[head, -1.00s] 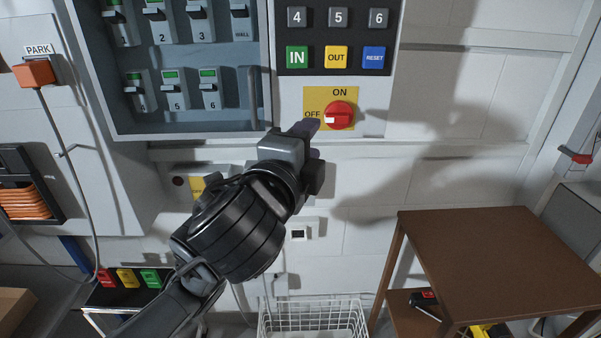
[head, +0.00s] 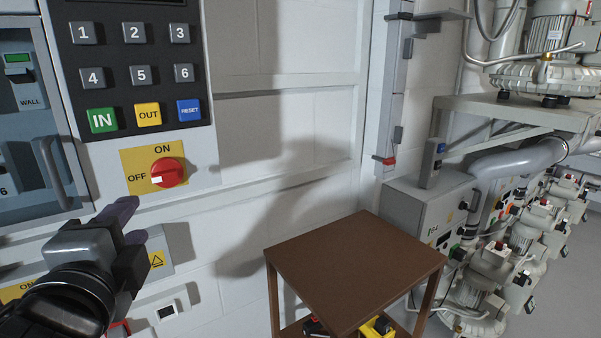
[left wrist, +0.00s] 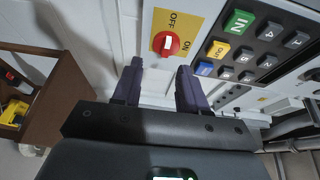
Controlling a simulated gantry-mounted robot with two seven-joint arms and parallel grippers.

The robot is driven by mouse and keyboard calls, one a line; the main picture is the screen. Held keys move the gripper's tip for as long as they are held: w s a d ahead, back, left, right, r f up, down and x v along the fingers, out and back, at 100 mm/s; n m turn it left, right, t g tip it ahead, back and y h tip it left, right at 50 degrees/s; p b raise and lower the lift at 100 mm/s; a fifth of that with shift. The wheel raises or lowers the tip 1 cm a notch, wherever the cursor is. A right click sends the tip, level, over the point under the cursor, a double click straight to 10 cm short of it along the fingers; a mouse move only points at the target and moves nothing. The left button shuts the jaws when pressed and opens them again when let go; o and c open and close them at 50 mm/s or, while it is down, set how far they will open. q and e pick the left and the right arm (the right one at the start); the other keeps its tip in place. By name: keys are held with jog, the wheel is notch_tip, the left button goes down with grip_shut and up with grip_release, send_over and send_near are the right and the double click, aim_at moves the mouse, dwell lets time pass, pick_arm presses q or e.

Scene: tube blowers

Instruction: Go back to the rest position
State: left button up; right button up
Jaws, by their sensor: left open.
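My left gripper (head: 122,222) is at the lower left of the head view, just below the red rotary switch (head: 167,172) on its yellow ON/OFF plate (head: 133,163). The switch's white mark points toward OFF. In the left wrist view my left gripper (left wrist: 158,88) shows two dark fingers set apart with nothing between them. The red switch (left wrist: 166,43) lies beyond the fingertips there, apart from them. My right gripper is in neither view.
The keypad (head: 135,70) is above the switch, with a cabinet (head: 30,120) to its left. A brown table (head: 355,270) stands to the right, with grey blower machines (head: 500,260) beyond it. White wall (head: 300,130) lies between keypad and machines.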

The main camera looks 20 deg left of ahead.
pick_arm(q)
jog(key=d+f+m+g+h+p, duration=0.3)
jog(key=f+g+p, duration=0.55)
jog(key=f, duration=1.55)
jog(key=s+d+f+n+g+h+p, duration=0.3)
jog(key=s+f+n+p, duration=0.15)
jog(key=s+f, duration=0.35)
jog(key=s+d+f+n+g+h+p, duration=0.25)
jog(key=s+f+n, duration=0.35)
jog(key=s, duration=0.4)
notch_tip(320, 180, up, 38)
jog(key=w+n+t+p, duration=0.1)
jog(key=w+n+p, duration=0.1)
jog(key=p, duration=3.6)
jog(key=shift+w+d+n+t, duration=0.3)
jog(key=shift+d+n+t, duration=0.1)
jog(key=shift+n, duration=0.05)
